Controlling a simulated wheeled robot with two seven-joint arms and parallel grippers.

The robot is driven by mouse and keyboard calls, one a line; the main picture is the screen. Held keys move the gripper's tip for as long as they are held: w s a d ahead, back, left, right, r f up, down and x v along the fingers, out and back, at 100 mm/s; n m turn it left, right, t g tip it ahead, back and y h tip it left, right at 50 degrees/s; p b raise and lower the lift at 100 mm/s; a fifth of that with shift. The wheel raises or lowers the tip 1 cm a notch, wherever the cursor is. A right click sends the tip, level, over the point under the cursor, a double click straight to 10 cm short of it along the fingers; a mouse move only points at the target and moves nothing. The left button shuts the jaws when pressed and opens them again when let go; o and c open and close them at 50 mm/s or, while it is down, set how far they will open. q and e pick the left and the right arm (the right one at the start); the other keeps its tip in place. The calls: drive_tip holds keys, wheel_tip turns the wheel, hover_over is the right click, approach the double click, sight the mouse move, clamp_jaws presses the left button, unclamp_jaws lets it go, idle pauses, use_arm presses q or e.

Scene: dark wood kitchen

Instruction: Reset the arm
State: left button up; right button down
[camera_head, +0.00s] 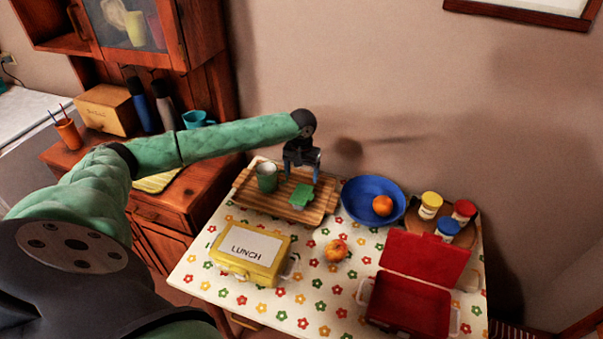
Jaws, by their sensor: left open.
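My left arm (170,150) comes in from the left and reaches out level above the back of the table. My left gripper (303,178) hangs pointing down over the wooden tray (238,190), with its dark fingers apart. Nothing shows between the fingers. A green object (301,196) lies on the tray just below the fingertips; I cannot tell whether they touch it. A green cup (267,177) stands on the tray to the left of the gripper. My right gripper is not in view.
A blue bowl (355,201) with an orange (382,205) stands right of the tray. A yellow lunch box (249,252), a fruit (336,250) and an open red box (408,300) are nearer. Several lidded jars (429,206) stand at the right back. The wall is close behind.

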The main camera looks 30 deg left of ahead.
use_arm(q)
drive_tip(key=shift+r, duration=0.7)
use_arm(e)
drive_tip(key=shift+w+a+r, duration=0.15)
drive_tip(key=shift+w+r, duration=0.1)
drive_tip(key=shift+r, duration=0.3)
